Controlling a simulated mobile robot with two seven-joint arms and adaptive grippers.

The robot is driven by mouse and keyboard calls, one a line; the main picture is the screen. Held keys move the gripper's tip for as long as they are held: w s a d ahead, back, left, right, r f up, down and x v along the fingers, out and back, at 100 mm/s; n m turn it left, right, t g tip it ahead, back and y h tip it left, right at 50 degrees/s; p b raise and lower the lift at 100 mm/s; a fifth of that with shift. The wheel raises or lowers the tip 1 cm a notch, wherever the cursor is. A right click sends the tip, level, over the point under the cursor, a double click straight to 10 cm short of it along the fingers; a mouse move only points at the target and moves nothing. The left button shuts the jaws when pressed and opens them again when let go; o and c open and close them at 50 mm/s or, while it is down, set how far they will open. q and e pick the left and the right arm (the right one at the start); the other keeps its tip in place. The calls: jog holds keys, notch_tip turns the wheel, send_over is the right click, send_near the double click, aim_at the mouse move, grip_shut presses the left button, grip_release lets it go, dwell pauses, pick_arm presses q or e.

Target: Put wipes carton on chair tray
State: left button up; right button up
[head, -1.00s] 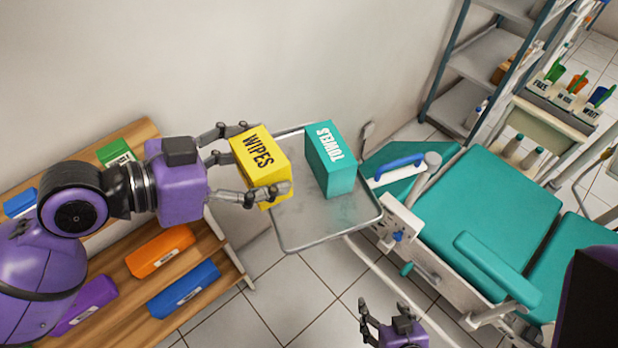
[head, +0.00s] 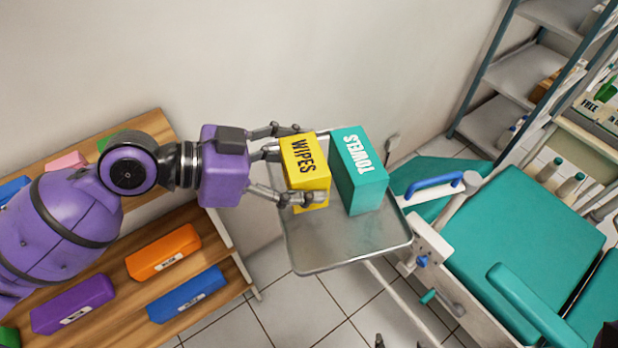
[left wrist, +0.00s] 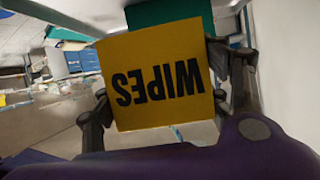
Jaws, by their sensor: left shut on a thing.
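The yellow wipes carton (head: 306,172) is upright in my left gripper (head: 290,168), whose fingers are shut around its sides. It is over the left part of the grey metal chair tray (head: 345,248), close beside the teal towels carton. I cannot tell whether its base touches the tray. In the left wrist view the wipes carton (left wrist: 160,80) fills the middle between the fingers, with its lettering upside down. My right gripper (head: 396,341) shows only as fingertips at the bottom edge, apart and far from the carton.
The teal towels carton (head: 360,175) stands on the tray's back right part. The tray's front is bare. The teal dental chair (head: 520,225) is to the right. A wooden shelf (head: 125,275) with coloured boxes is at the left, and a metal rack (head: 515,75) stands behind.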

pick_arm(q)
jog(key=shift+w+d+f, duration=0.25)
jog(key=shift+w+f, duration=0.6)
jog(key=shift+f, duration=0.2)
jog(key=shift+w+d+f, duration=0.15)
jog(key=shift+w+f, duration=0.2)
jog(key=shift+f, duration=0.15)
jog(key=f, duration=0.3)
jog(key=shift+w, duration=0.2)
jog(key=shift+f, duration=0.2)
pick_arm(e)
jog(key=shift+s+f, duration=0.15)
jog(key=shift+s, duration=0.55)
pick_arm(q)
jog(key=shift+f, duration=0.1)
pick_arm(e)
jog(key=shift+f, duration=0.1)
pick_arm(q)
jog(key=shift+f, duration=0.2)
jog(key=o, duration=1.2)
jog(key=shift+r, duration=0.1)
pick_arm(e)
jog(key=shift+w, duration=0.5)
